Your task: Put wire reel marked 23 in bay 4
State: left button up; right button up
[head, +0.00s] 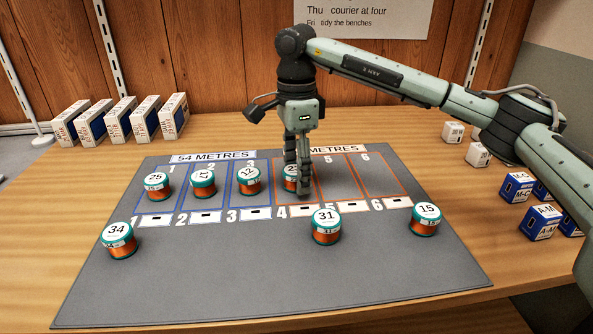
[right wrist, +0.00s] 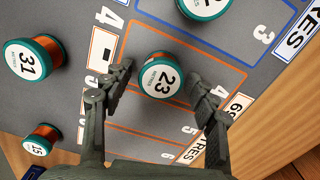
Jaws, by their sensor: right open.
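The wire reel marked 23 (right wrist: 160,78) has a white top, a teal rim and copper wire. It stands upright inside orange-lined bay 4 (right wrist: 202,66). My left gripper is in neither view.
Reels 25 (head: 157,186), 17 (head: 203,183) and 12 (head: 248,180) stand in bays 1 to 3. Reels 34 (head: 119,240), 31 (head: 326,227) and 15 (head: 425,219) stand on the grey mat (head: 250,290) in front. Boxes (head: 118,120) stand at the back left, with others at right.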

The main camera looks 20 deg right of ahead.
notch_tip(320, 180, up, 12)
dwell(0.4)
